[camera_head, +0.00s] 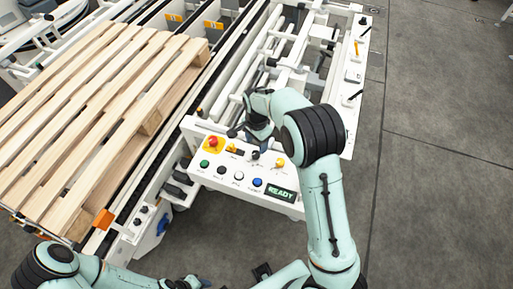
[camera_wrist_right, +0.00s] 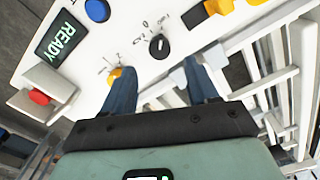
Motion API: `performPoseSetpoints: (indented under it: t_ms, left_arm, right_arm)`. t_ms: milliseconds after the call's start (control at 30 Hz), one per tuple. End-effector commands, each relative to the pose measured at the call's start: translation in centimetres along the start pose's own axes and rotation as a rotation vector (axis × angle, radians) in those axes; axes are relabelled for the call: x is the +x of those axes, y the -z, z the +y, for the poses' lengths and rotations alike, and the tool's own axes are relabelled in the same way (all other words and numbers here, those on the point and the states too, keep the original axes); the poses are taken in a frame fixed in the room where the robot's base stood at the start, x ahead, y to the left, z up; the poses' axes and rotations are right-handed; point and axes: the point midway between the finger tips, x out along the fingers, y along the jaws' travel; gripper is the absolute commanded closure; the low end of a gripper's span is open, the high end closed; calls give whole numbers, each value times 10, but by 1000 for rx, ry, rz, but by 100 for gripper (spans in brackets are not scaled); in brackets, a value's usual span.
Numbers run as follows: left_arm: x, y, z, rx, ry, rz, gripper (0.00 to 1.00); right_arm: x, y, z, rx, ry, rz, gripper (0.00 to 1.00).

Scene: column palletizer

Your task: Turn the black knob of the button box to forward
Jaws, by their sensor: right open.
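The white button box (camera_head: 222,157) carries the black knob (camera_head: 255,155) between a yellow-and-black switch (camera_head: 234,150) and a yellow knob (camera_head: 280,162). In the right wrist view the black knob (camera_wrist_right: 157,45) stands uncovered on the white panel, with small labels around it that are hard to read. My right gripper (camera_head: 250,132) is open and empty at the box's far edge. Its two bluish fingers (camera_wrist_right: 161,84) lie either side of the black knob's line, apart from it. The left fingertip partly covers the yellow knob (camera_wrist_right: 115,72). My left gripper (camera_head: 185,283) is cut off at the bottom edge.
A red emergency button (camera_head: 212,142), several push buttons including a blue one (camera_head: 257,183), and a READY display (camera_head: 281,193) surround the knob. A wooden pallet (camera_head: 100,105) lies on the conveyor at left. White rollers and frames stand behind the box. Grey floor (camera_head: 440,150) is clear at right.

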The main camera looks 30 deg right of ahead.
Motion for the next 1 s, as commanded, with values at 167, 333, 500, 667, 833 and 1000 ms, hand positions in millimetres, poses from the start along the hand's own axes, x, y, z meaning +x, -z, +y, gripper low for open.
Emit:
performPoseSetpoints:
  t_ms: [167,333,500,667,833,1000]
  left_arm:
    - [-5,2,3,1,-1,4,57]
    - [-8,4,4,2,-2,6,57]
    - [-8,4,4,2,-2,6,57]
    - [-8,4,4,2,-2,6,57]
    - [-8,4,4,2,-2,6,57]
    - [-8,4,4,2,-2,6,57]
  right_arm:
    - [-42,0,-2,-1,6,1,41]
    - [-66,0,-1,0,4,1,41]
    - [-75,0,0,1,2,0,41]
    - [-75,0,0,1,1,0,41]
    - [-75,0,0,1,1,0,41]
    - [-75,0,0,1,1,0,41]
